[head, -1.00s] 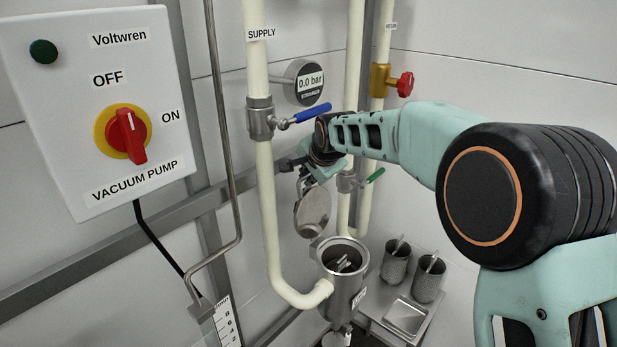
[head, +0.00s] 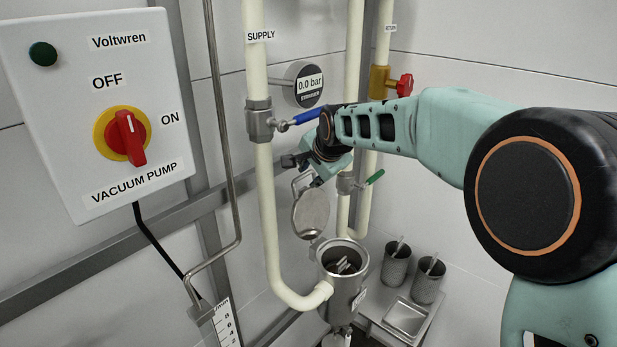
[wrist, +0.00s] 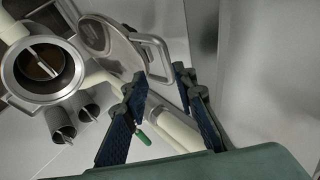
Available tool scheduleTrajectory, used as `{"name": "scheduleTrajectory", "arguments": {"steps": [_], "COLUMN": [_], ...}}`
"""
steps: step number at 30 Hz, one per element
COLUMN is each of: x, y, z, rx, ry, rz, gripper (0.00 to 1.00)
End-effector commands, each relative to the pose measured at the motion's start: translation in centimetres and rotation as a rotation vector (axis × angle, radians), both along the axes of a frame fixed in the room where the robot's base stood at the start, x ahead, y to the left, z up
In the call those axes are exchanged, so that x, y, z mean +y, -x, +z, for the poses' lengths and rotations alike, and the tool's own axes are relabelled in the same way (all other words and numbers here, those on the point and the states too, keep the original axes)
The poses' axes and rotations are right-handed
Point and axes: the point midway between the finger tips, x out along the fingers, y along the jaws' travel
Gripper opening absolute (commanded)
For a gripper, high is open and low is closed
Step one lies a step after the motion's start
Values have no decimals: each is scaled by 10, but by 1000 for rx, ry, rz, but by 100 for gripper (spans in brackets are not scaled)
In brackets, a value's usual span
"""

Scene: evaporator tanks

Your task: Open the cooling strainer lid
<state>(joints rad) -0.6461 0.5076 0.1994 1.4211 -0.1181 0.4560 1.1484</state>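The cooling strainer (head: 343,285) is a steel cup with its mouth uncovered and something metal inside. Its round steel lid (head: 312,214) stands raised, close to upright, behind the mouth on the hinge side. The lid's loop handle (head: 299,183) shows at its upper edge. My gripper (head: 302,162) is just above the lid, partly hidden by its own links. In the wrist view my gripper (wrist: 158,75) has its two fingers apart with nothing between them. The lid (wrist: 98,36) and handle (wrist: 156,52) lie just beyond the fingertips; contact is not clear. The strainer's open mouth (wrist: 45,70) is at left.
The supply pipe (head: 266,200) with its blue-handled valve (head: 312,113) runs close to my gripper. A green-handled valve (head: 374,177) is to the right. Perforated cups (head: 395,264) and a tray (head: 405,317) stand on a small shelf. The vacuum pump box (head: 95,110) is at left.

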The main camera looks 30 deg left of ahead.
Motion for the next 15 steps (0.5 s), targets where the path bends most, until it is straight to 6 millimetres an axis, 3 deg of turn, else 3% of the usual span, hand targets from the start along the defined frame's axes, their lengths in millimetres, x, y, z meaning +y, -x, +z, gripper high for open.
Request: {"name": "scheduleTrajectory", "arguments": {"steps": [6,15], "x": [-23,-42], "y": [19,36], "z": [33,59], "rx": [-3,-2], "ry": [-3,-3], "rz": [-2,-1], "gripper": [26,26]}}
